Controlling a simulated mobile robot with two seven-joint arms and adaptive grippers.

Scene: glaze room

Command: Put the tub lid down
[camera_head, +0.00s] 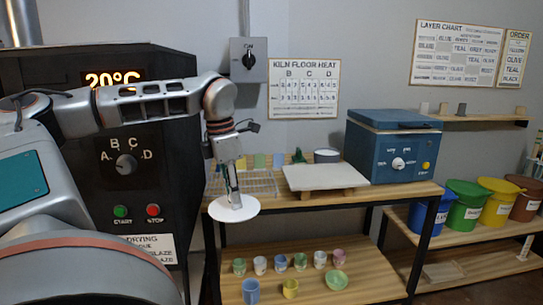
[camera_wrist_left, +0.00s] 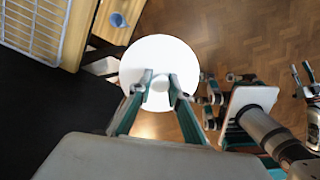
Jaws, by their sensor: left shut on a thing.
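The tub lid (camera_head: 222,211) is a white round disc with a small knob on top. My left gripper (camera_head: 233,195) is shut on the knob and holds the lid roughly level in front of the left end of the workbench's upper board. In the left wrist view the lid (camera_wrist_left: 150,52) shows below the left gripper (camera_wrist_left: 160,84), with the two fingers on either side of the knob (camera_wrist_left: 160,81). Wooden floor shows under much of it.
The workbench (camera_head: 385,196) holds a wire rack (camera_head: 262,185), a pale slab (camera_head: 322,177) and a blue kiln-like box (camera_head: 385,150). Cups and bowls stand on its lower shelf (camera_head: 350,283). Coloured buckets (camera_head: 465,213) stand at right. A dark kiln (camera_head: 180,190) stands at left.

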